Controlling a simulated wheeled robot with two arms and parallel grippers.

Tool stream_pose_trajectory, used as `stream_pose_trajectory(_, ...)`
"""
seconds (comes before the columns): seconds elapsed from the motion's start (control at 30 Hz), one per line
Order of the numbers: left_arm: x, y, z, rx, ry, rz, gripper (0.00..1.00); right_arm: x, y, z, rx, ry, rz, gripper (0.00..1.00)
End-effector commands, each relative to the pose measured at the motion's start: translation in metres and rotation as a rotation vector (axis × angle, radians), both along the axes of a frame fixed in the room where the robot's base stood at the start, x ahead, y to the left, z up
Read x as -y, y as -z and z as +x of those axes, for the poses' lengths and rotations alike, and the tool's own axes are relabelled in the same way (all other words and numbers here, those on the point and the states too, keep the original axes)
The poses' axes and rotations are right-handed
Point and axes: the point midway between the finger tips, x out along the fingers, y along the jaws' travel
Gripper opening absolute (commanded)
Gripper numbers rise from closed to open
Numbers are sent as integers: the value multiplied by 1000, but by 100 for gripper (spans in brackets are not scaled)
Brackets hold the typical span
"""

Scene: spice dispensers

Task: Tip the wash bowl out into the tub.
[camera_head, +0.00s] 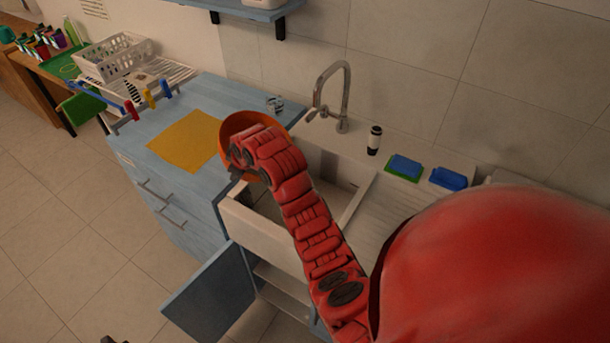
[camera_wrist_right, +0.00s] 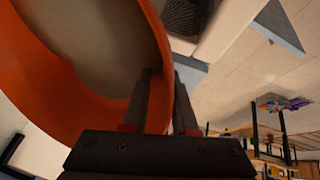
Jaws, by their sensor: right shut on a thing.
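The orange wash bowl (camera_head: 233,122) is at the left end of the white tub (camera_head: 247,222), in front of the blue counter in the head view. My right arm covers much of the bowl. In the right wrist view, the bowl (camera_wrist_right: 95,118) fills the left side and its inside looks grey-brown; I cannot tell whether that is water. My right gripper (camera_wrist_right: 165,85) is shut on the bowl's rim, one finger inside and one outside. The bowl's exact tilt is hard to tell. My right gripper in the head view (camera_head: 238,172) is mostly hidden. My left gripper is not in view.
A tap (camera_head: 335,95) rises behind the tub. A glass (camera_head: 274,103) and yellow cloth (camera_head: 188,140) are on the blue counter. A dark bottle (camera_head: 374,140) and blue sponges (camera_head: 405,166) are at right. A cabinet door (camera_head: 212,295) hangs open below.

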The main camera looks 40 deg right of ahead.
Motion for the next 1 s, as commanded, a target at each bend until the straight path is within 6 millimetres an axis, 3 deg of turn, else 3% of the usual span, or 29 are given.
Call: stream_pose_trajectory(1.0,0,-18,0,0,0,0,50,10,8,-14,114,-3,77,0)
